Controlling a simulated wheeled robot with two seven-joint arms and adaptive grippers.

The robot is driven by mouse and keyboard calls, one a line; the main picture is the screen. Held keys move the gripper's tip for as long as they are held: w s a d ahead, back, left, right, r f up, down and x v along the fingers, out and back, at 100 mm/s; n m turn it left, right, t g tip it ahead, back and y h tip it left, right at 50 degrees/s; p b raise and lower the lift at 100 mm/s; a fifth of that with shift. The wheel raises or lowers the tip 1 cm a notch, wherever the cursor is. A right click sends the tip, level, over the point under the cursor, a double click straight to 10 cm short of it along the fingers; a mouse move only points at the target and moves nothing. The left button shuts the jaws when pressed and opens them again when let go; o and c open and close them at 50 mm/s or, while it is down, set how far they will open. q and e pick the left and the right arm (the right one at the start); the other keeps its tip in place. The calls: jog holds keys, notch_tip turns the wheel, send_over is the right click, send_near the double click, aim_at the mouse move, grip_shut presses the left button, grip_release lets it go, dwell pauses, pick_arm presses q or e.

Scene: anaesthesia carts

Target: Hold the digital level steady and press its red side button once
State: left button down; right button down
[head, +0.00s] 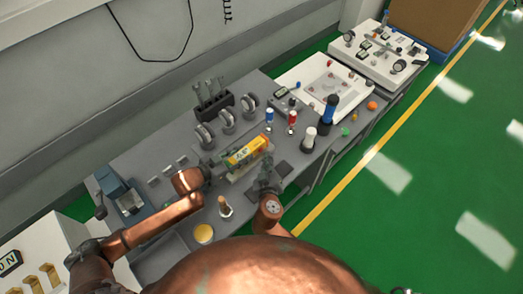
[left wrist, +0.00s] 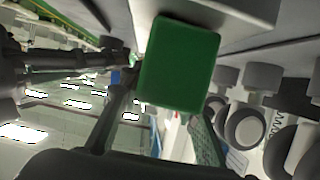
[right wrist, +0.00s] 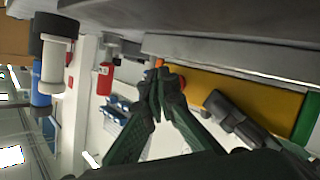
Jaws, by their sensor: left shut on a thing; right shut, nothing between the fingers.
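Several round gauges (head: 227,121) stand behind the level. Red (head: 292,121), blue (head: 269,117) and white-and-black (head: 309,138) upright items stand to the right. A small brown-topped item (head: 224,205) and a yellow disc (head: 204,233) are nearer on the cart.

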jog(key=shift+w+a, duration=0.1)
jog(key=shift+w+a, duration=0.2)
jog(key=shift+w, duration=0.05)
jog(key=shift+w+a, duration=0.4)
dwell(1.1)
jog(key=shift+s+d, duration=0.7)
jog(key=shift+s, duration=0.05)
jog(key=shift+d, duration=0.1)
jog(key=shift+s+d, duration=1.65)
jog(key=shift+s, duration=0.15)
